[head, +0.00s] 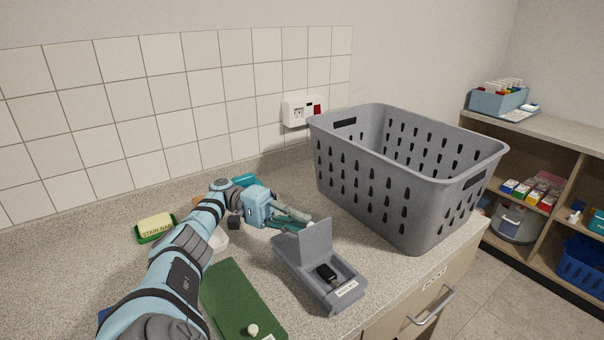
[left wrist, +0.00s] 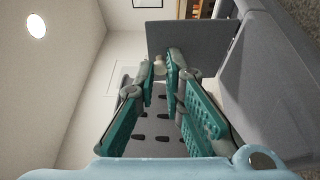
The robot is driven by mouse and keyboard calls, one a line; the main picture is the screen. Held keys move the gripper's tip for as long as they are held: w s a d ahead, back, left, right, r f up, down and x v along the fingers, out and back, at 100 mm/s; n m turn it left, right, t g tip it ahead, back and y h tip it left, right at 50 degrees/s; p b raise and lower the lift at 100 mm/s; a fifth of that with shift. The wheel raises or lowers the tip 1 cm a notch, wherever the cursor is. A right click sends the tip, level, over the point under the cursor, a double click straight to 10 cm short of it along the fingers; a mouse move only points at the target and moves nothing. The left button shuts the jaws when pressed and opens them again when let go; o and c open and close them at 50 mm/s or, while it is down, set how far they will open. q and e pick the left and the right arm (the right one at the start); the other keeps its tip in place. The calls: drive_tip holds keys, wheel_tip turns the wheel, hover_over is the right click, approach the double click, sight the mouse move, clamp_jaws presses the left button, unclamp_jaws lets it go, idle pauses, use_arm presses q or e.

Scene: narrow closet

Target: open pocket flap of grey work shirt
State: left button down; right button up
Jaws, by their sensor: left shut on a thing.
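A small dark object (head: 326,273) lies in the pocket. My left gripper (head: 310,227) is at the flap's upper left edge and is shut on it. In the left wrist view, the fingertips of my left gripper (left wrist: 167,65) close around a small pale knob (left wrist: 159,64), partly hidden by the fingers. My right gripper is not in view.
A grey laundry basket (head: 372,180) stands close behind and right of the shirt. A green folded piece (head: 237,298) with a white knob lies in front left. A stain bar (head: 156,228) sits further left. The counter's front edge and a drawer handle (head: 433,306) are at right.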

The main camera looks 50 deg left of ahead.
use_arm(q)
drive_tip(key=c, duration=1.6)
unclamp_jaws()
wheel_tip(320, 180, up, 10)
